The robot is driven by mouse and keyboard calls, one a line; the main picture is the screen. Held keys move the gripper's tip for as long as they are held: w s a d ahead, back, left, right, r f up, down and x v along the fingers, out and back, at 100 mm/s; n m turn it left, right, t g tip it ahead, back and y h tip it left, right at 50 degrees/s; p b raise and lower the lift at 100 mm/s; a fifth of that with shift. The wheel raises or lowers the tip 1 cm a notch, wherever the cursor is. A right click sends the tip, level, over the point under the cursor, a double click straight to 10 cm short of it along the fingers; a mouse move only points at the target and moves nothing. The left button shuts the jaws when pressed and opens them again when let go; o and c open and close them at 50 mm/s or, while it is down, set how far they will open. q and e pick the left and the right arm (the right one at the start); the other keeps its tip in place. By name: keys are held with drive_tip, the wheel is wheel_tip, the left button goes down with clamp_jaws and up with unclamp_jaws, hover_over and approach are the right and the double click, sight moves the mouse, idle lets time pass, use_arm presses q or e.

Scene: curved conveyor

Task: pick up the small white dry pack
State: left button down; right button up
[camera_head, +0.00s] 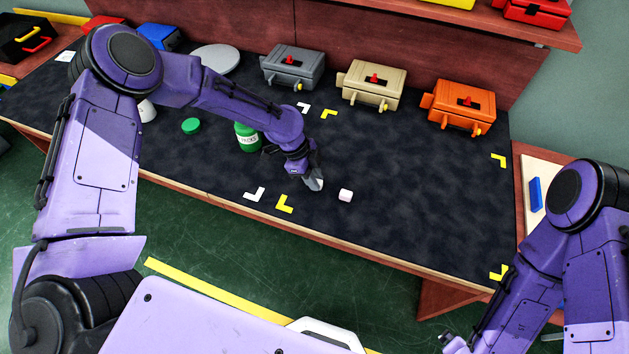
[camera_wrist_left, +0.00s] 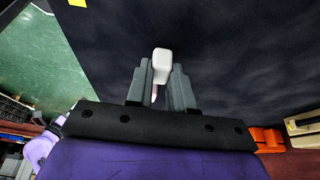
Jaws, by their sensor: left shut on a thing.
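My left gripper (camera_head: 316,184) is low over the dark mat, with its fingers pointing down. In the left wrist view the left gripper (camera_wrist_left: 160,82) is shut on a small white pack (camera_wrist_left: 162,58), which sticks out past the fingertips. In the head view only a pale bit of it shows at the fingers.
Grey (camera_head: 294,68), tan (camera_head: 371,85) and orange (camera_head: 462,106) boxes line the back. The mat (camera_head: 420,180) right of the gripper is mostly clear.

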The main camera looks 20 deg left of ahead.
use_arm(q)
drive_tip(key=shift+w+r+b, duration=0.1)
drive_tip(key=shift+r+b, duration=0.3)
drive_tip(key=shift+r, duration=0.35)
drive_tip(key=s+a+r+b, duration=0.1)
drive_tip(key=s+r, duration=0.9)
drive_tip(key=s, duration=0.4)
drive_tip(key=shift+a+r, duration=0.25)
drive_tip(key=shift+s, duration=0.1)
